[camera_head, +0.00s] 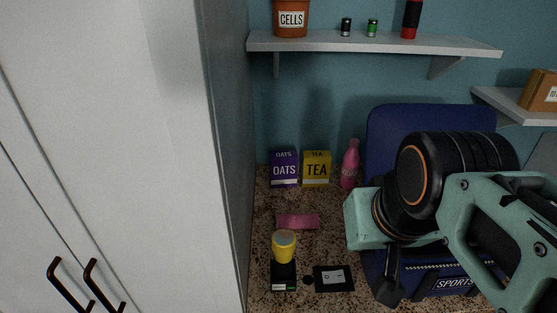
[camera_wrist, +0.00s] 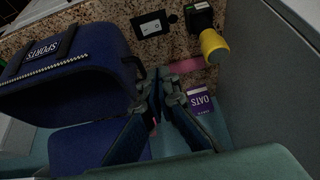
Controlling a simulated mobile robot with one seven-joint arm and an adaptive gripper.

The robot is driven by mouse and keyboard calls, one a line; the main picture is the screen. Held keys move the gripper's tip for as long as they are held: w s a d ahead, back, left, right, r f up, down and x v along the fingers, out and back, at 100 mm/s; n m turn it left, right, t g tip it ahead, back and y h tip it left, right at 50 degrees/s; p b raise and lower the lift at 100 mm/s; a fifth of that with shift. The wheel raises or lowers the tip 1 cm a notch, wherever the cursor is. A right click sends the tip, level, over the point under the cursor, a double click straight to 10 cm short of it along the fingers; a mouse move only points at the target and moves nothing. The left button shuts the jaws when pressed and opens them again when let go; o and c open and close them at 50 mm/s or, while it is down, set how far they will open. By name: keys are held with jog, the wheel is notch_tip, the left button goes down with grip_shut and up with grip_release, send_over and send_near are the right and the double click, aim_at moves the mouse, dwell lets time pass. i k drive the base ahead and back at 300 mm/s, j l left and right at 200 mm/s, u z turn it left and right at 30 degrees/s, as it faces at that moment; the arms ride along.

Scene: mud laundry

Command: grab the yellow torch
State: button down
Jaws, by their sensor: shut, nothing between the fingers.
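The yellow torch (camera_head: 284,244) stands upright on the speckled counter, its pale round end facing up. It stands at or behind a small black box with a green label; I cannot tell whether they touch. It also shows in the wrist view (camera_wrist: 213,46) at the upper right. My gripper (camera_wrist: 160,76) is shut and empty, with its fingers at the middle of the wrist view, apart from the torch. In the head view my gripper (camera_head: 389,285) is to the right of the torch, in front of the blue bag.
A black box (camera_head: 284,277) and a black card (camera_head: 334,279) lie near the torch. A pink block (camera_head: 298,221), oats box (camera_head: 284,169), tea box (camera_head: 316,169) and pink bottle (camera_head: 350,164) are behind. A blue bag (camera_head: 405,118) stands right; a tall white cabinet (camera_head: 150,150) bounds the left.

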aim_at(283, 241)
jog(key=j+z, duration=0.2)
jog(key=z, duration=0.15)
jog(key=k+j+z, duration=0.1)
jog(key=z, duration=0.25)
jog(key=k+j+z, duration=0.1)
jog(key=j+z, duration=0.25)
jog(key=k, duration=0.3)
jog(key=i, duration=0.4)
